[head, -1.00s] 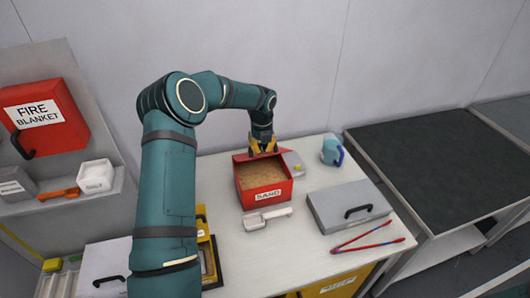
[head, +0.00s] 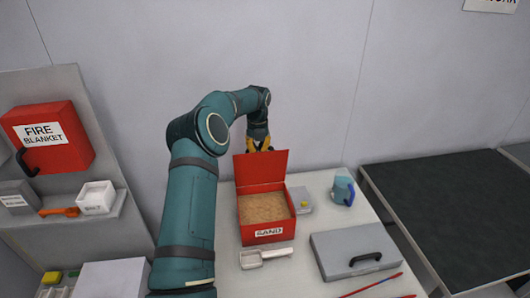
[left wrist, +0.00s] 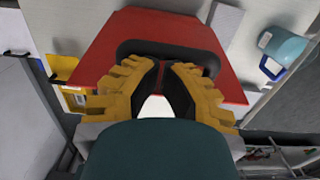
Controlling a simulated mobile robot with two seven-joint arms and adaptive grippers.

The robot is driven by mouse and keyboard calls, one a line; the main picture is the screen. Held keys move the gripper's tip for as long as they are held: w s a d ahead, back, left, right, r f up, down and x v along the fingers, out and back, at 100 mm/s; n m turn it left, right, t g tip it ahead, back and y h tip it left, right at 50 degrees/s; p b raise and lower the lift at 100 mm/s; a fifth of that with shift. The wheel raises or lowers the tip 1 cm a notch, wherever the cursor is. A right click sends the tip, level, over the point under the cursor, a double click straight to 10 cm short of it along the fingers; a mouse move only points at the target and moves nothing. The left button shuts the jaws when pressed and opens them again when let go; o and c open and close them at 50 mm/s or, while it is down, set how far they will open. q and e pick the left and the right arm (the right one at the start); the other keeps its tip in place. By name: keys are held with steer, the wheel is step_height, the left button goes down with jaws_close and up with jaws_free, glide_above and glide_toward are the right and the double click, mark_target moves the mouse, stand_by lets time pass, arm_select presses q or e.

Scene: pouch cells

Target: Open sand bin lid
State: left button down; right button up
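The red sand bin (head: 267,234) stands on the white table, with sand (head: 265,207) showing inside. Its red lid (head: 260,168) stands raised, about upright, at the bin's back edge. My left gripper (head: 261,146) is behind the lid's top edge, partly hidden by it. In the left wrist view, my left gripper's fingers (left wrist: 172,66) are apart with a gap between them. Their tips are at the black handle (left wrist: 168,47) on the red lid; I cannot tell whether they touch it. My right gripper is not in view.
A white scoop (head: 266,256) lies before the bin. A grey case (head: 352,252), a blue mug (head: 343,190) and a small grey box (head: 300,200) are to its right. The grey wall is close behind my gripper. A fire blanket box (head: 48,138) is at left.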

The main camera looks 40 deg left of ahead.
arm_select(q)
steer(key=shift+w+a, duration=0.35)
steer(key=shift+a, duration=0.1)
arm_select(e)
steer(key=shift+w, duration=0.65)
arm_select(q)
step_height(320, 180, up, 12)
steer(key=shift+s+d, duration=0.25)
steer(key=shift+s, duration=0.1)
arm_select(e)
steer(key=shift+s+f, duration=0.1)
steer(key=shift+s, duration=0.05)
